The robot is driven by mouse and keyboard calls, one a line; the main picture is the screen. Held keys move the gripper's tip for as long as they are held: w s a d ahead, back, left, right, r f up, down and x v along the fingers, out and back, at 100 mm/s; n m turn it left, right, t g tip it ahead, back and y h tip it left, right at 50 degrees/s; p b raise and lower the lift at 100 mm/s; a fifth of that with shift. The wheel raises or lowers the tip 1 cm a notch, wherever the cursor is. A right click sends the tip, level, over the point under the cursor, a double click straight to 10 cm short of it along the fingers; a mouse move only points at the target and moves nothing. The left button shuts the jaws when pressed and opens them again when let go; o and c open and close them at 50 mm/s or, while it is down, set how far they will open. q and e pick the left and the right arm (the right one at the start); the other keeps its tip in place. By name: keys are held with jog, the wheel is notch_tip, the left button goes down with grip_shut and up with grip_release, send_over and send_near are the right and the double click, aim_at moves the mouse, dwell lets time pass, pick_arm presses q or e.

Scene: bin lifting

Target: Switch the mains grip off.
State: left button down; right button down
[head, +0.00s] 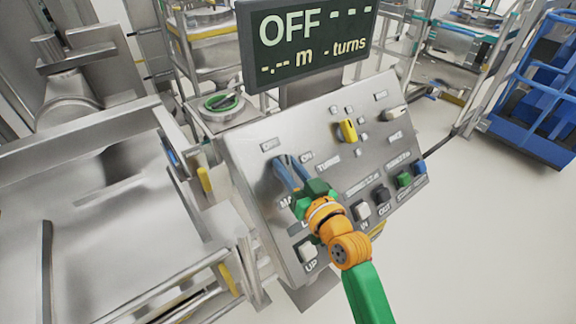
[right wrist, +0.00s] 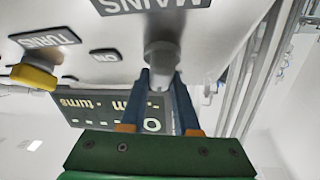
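The mains grip (right wrist: 162,56) is a grey knob on the sloped control panel (head: 246,181). In the right wrist view it sits between the two blue fingers of my right gripper (right wrist: 162,78), which lie close against its sides. In the head view my right gripper (head: 288,166) reaches the panel between the OFF and ON labels, and its fingers mostly hide the grip there. The display (head: 312,42) above the panel reads OFF, with dashes for metres and turns. My left gripper is not in view.
A yellow knob (head: 347,130) and a pale knob (head: 396,114) stand on the panel to the right. Several push buttons, including UP (head: 307,250) and a green one (head: 404,180), line its lower edge. A metal machine fills the left; blue crates (head: 540,110) stand right.

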jog(key=shift+f+n+y+b, duration=0.2)
jog(key=shift+n+y+b, duration=0.4)
jog(key=shift+n+b, duration=0.35)
jog(key=shift+n+g+y+b, duration=0.3)
jog(key=shift+n+g, duration=0.1)
jog(key=shift+n, duration=0.05)
jog(key=shift+r+n+y, duration=0.15)
jog(key=shift+n+y, duration=0.25)
jog(key=shift+n, duration=0.1)
jog(key=shift+a+r, duration=0.1)
jog(key=c, duration=0.8)
grip_release()
jog(key=shift+o, duration=0.8)
jog(key=shift+w+a, duration=0.1)
jog(key=shift+w, duration=0.05)
